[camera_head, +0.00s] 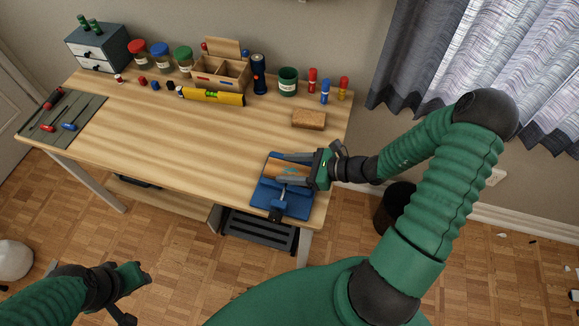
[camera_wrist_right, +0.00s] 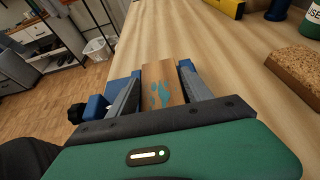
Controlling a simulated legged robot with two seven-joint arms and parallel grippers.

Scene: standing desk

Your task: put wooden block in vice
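The wooden block (camera_head: 285,169), a light brown piece with a blue-green print, lies at the blue vice (camera_head: 272,200) near the desk's front right corner. The block also shows in the right wrist view (camera_wrist_right: 162,88), between blue parts of the vice (camera_wrist_right: 121,86). My right gripper (camera_head: 285,169) is at the vice, its grey fingers spread, one on each side of the block. Small gaps seem to show between fingers and block; contact is unclear. The block's underside and its seat in the jaws are hidden. My left gripper (camera_head: 133,292) is low at the left, away from the desk; its fingers are unclear.
A brown sponge-like brick (camera_head: 309,119) lies behind the vice. Jars, a wooden organizer (camera_head: 220,72), a yellow level (camera_head: 212,97), a green cup (camera_head: 288,81) and markers line the back. A tool mat (camera_head: 62,115) lies at the left. The middle of the desk is clear.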

